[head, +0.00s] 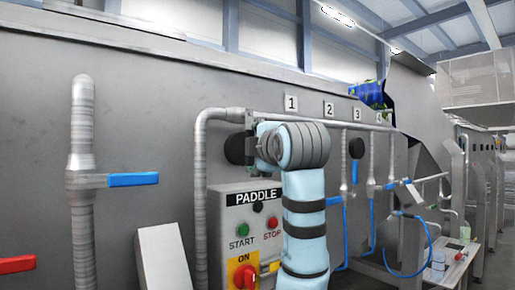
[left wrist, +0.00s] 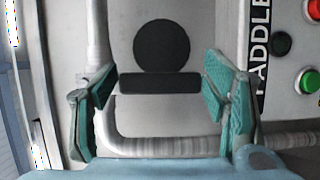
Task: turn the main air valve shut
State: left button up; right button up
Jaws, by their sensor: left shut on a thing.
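A black round disc (left wrist: 161,40) with a black bar handle (left wrist: 160,82) is on the grey wall in the left wrist view. No readable label marks it as the main air valve. In the head view a black disc (head: 235,148) shows just left of my left gripper (head: 250,138), by the grey pipe's bend. In the left wrist view the two teal-padded fingers of my left gripper (left wrist: 160,95) close on the two ends of the bar, which lies across the picture. The wrist and forearm hide part of this spot in the head view. My right gripper is out of view.
The paddle control box (head: 238,203) with start, stop and a red-yellow switch stands just below, partly behind my arm. A grey pipe (head: 201,190) runs beside it. A blue lever (head: 133,179) and a red lever (head: 16,264) are at the left. Blue-handled valves hang at the right.

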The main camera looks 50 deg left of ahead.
pick_arm(q)
jog(key=shift+r, duration=0.1)
jog(key=o, duration=1.3)
jog(key=shift+a, duration=0.1)
jog(key=shift+c, duration=0.2)
jog(key=o, duration=0.3)
jog(key=shift+o, duration=0.6)
jog(key=shift+s+a, duration=0.15)
jog(key=shift+a, duration=0.1)
jog(key=v, duration=1.2)
